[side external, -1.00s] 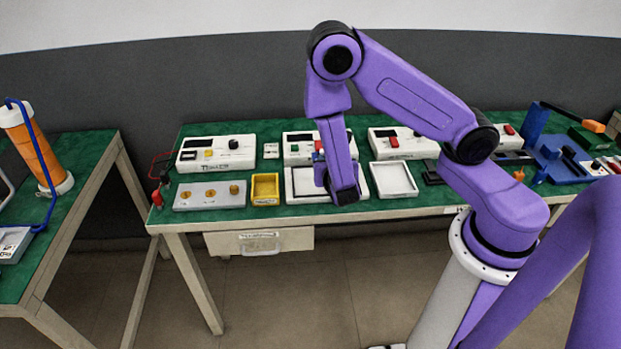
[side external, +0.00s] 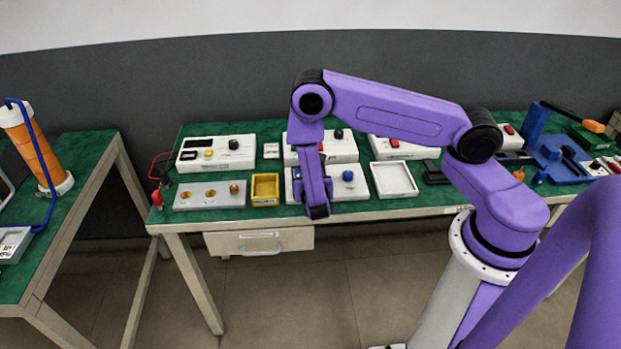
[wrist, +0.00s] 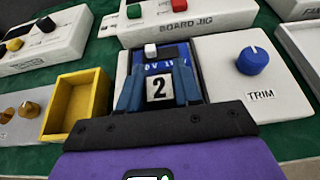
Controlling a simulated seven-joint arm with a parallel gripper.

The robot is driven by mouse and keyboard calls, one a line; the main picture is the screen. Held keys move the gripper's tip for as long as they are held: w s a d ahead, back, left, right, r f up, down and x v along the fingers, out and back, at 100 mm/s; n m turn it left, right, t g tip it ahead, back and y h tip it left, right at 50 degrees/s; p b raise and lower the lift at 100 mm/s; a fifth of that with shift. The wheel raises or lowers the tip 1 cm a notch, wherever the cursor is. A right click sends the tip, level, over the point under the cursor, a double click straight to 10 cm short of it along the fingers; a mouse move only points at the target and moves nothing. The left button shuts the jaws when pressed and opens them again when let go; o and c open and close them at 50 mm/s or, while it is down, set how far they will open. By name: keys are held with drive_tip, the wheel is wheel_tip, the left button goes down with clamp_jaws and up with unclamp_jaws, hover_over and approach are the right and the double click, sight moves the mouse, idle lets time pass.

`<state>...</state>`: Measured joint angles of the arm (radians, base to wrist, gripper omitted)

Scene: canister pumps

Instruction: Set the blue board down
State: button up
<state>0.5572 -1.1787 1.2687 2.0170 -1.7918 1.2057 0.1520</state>
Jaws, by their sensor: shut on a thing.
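The blue board (wrist: 164,68), with a white label "2", sits between the two blue fingers of my gripper (wrist: 160,90) in the wrist view. My gripper is shut on it. The board is over the left part of a white unit labelled TRIM (wrist: 225,75), which has a blue knob (wrist: 252,60) on its right. I cannot tell whether the board touches the unit.
A yellow tray (wrist: 78,102) stands just left of the unit, and an empty white tray (side external: 394,179) to its right. The white board jig box (wrist: 165,24) is close behind. A grey plate with brass knobs (side external: 208,194) lies further left. Green bench shows along the front.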

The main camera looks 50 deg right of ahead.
drive_tip(key=shift+f, duration=0.15)
drive_tip(key=o, duration=1.1)
drive_tip(key=shift+c, duration=0.2)
drive_tip(key=v, duration=1.8)
drive_tip(key=s+d+r+m+g+y, duration=0.1)
drive_tip(key=s+d+r+m+g, duration=0.2)
drive_tip(key=s+r+m+g, duration=0.2)
wheel_tip(320, 180, up, 4)
drive_tip(key=m, duration=0.3)
drive_tip(key=shift+s+f, duration=0.2)
drive_tip(key=shift+s, duration=0.1)
drive_tip(key=s+r+m+g+y, duration=0.1)
drive_tip(key=s+r+m+y, duration=0.1)
drive_tip(key=s+y, duration=0.1)
drive_tip(key=s+r+m+g+y, duration=0.2)
drive_tip(key=s+r+y, duration=0.1)
drive_tip(key=s, duration=0.2)
drive_tip(key=s+r+m+g+y, duration=0.1)
drive_tip(key=s+r+m+y, duration=0.1)
drive_tip(key=s, duration=0.3)
drive_tip(key=shift+a+r+y, duration=0.3)
drive_tip(key=shift+r+y, duration=0.2)
drive_tip(key=shift+r, duration=0.25)
